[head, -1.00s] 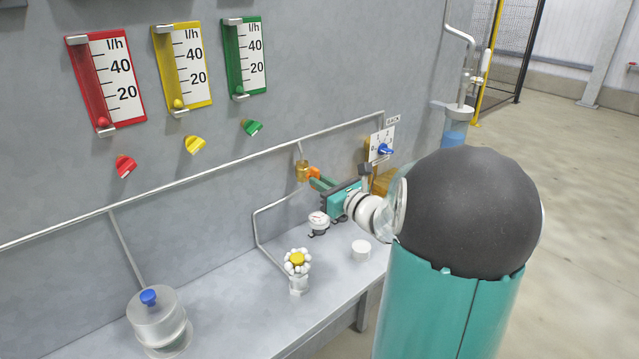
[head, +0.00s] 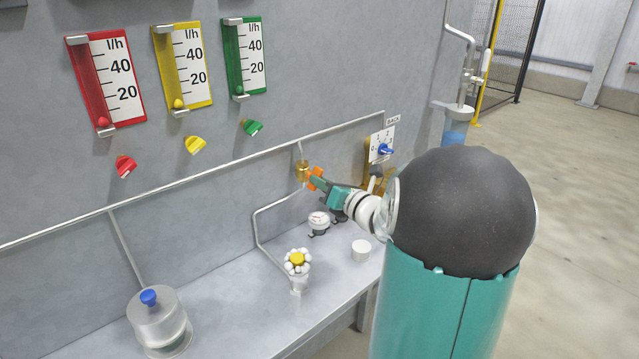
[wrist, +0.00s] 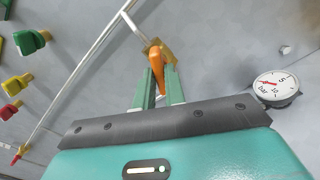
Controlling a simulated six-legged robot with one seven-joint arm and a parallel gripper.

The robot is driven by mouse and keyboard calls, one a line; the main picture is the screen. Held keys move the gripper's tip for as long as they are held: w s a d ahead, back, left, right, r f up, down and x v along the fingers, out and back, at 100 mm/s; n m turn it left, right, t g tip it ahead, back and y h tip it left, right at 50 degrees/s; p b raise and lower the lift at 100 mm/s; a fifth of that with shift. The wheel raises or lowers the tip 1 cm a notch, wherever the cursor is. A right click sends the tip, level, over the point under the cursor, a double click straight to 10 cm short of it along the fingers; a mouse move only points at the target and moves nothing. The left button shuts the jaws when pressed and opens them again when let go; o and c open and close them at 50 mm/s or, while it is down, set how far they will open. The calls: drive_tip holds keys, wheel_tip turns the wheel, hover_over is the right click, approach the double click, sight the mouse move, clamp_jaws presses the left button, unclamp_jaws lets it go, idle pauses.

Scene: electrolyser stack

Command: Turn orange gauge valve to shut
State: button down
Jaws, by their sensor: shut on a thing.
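The orange gauge valve handle (head: 316,177) sits on a brass valve body (head: 302,170) on the thin pipe along the wall. In the wrist view the orange handle (wrist: 156,66) lies between the two green fingers, and the brass body (wrist: 160,48) is just beyond it. My gripper (head: 320,184) is shut on the orange handle, and it also shows in the wrist view (wrist: 158,80). The gripper looks rolled relative to the wall. A round white gauge (head: 318,222) is below the valve; in the wrist view its dial (wrist: 277,88) is at the right.
Red (head: 125,166), yellow (head: 195,145) and green (head: 252,127) knobs are under the flow meters. A blue knob (head: 384,149) is right of the valve.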

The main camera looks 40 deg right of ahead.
drive_tip(key=m, duration=0.3)
drive_tip(key=shift+m, duration=0.3)
drive_tip(key=shift+m, duration=2.2)
drive_tip(key=m, duration=0.4)
drive_tip(key=c, duration=1.3)
unclamp_jaws()
drive_tip(key=shift+w, duration=0.1)
drive_tip(key=shift+s, duration=0.2)
